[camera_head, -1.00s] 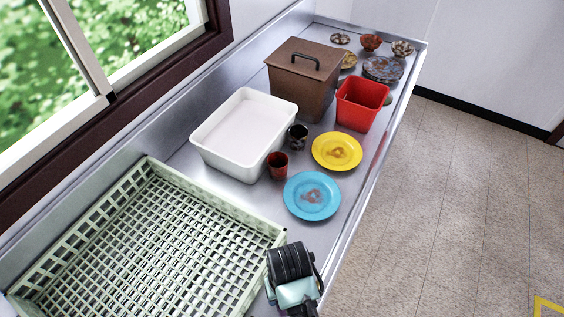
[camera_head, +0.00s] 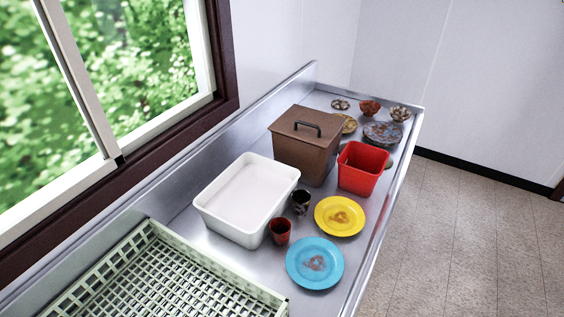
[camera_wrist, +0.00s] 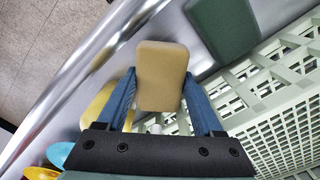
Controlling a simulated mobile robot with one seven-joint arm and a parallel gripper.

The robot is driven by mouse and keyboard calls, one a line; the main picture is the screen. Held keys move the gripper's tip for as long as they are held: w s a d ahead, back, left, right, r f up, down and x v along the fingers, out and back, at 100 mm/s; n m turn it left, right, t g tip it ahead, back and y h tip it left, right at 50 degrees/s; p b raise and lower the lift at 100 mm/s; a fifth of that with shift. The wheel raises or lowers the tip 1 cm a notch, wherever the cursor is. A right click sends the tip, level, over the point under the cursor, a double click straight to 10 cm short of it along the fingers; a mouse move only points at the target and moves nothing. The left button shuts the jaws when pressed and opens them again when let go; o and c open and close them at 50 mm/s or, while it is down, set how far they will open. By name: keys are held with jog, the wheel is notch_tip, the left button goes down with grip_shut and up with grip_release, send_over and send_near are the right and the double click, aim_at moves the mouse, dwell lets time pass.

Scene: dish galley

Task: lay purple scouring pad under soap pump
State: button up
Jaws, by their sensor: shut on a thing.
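My gripper (camera_wrist: 160,78) shows only in the wrist view. Its two blue fingers are shut on a tan, block-shaped pad (camera_wrist: 161,72), with one finger along each side. A dark green pad (camera_wrist: 222,27) lies on the metal counter just beyond it, beside the crate. I see no purple scouring pad and no soap pump in either view now. Part of the counter below the held pad is hidden by my gripper.
A pale green crate (camera_head: 165,272) fills the near counter (camera_head: 328,227). Beyond are a white tub (camera_head: 207,213), two cups, a blue plate (camera_head: 336,275), a yellow plate (camera_head: 352,226), a red bin (camera_head: 362,177) and a lidded brown box (camera_head: 310,160). Several dishes stand at the far end.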

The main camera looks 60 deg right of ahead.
jog(key=shift+f, duration=0.25)
jog(key=o, duration=1.3)
